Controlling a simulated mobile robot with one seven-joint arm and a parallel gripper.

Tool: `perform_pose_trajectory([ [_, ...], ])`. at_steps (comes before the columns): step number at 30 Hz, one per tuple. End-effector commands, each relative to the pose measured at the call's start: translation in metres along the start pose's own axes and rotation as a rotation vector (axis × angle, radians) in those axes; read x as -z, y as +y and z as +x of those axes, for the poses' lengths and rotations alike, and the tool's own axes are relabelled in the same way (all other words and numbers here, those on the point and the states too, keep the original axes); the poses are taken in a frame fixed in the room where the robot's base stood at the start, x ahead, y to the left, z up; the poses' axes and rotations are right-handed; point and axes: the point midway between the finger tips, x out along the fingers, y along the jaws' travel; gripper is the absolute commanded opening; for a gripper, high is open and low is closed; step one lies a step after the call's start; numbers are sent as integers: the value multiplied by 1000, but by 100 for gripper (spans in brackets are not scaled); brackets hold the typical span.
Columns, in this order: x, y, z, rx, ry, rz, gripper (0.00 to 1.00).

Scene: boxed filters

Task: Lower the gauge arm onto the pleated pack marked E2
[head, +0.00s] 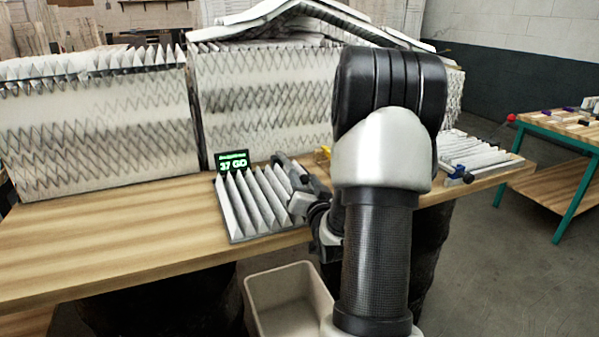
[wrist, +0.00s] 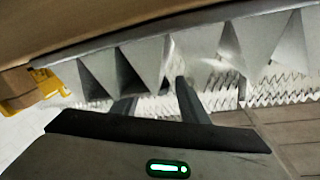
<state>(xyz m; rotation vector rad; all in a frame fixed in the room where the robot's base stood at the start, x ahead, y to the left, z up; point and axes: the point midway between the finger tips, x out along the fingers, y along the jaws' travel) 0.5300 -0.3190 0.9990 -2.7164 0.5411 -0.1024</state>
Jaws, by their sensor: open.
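A grey pleated pack (head: 252,203) lies on the bench. A small display (head: 233,161) with green text, reading about "37 GO", stands at its back left corner. My gripper (head: 292,180) is at the pack's right side, partly hidden by my arm. In the wrist view its fingers (wrist: 157,94) are apart, with nothing seen held between them, close to the pleats (wrist: 140,62). A yellow fitting (head: 322,154) sits just right of the pack; a yellow part also shows in the wrist view (wrist: 28,92). I cannot read an E2 mark or clearly make out a gauge arm.
Large pleated filters (head: 100,130) stand along the back of the bench (head: 110,240). A beige bin (head: 290,300) stands below the front edge. The bench's left part is clear.

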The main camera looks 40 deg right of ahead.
Motion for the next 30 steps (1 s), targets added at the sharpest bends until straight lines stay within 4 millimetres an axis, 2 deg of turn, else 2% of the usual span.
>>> perform_pose_trajectory([
  [12, 0, 1, -2, 0, 0, 0, 40],
  [14, 0, 1, -2, 0, 0, 0, 32],
  [19, 0, 1, -2, 0, 0, 0, 3],
  [20, 0, 1, -2, 0, 0, 0, 0],
  [26, 4, 0, -2, -2, -4, -1, 0],
  [30, 21, -8, 1, -17, -47, -11, 0],
])
